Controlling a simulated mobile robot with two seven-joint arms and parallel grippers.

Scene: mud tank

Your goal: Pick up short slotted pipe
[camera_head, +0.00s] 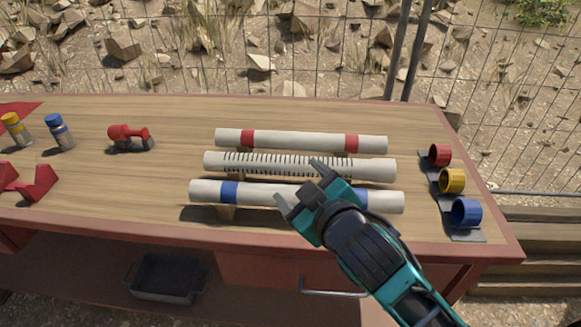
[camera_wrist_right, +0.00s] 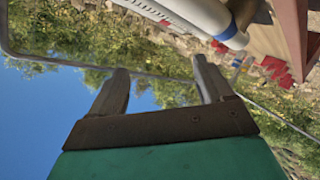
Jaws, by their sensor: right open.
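The slotted pipe (camera_head: 275,164) is white with a row of dark slits and lies as the middle one of three pipes on low wooden supports. In front of it lies a white pipe with blue bands (camera_head: 205,191); behind it lies one with red bands (camera_head: 300,141). My right gripper (camera_head: 300,185) is open and empty, over the front side of the rack, and partly covers the blue-banded pipe. I cannot tell its height above the pipes. In the right wrist view the open fingers (camera_wrist_right: 160,90) have nothing between them; the blue-banded pipe (camera_wrist_right: 208,14) shows beyond. My left gripper is out of view.
Red, yellow and blue rings (camera_head: 452,181) stand at the table's right end. A red tool (camera_head: 130,137) and yellow and blue bottles (camera_head: 58,132) stand at the left. A wire fence runs behind the table.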

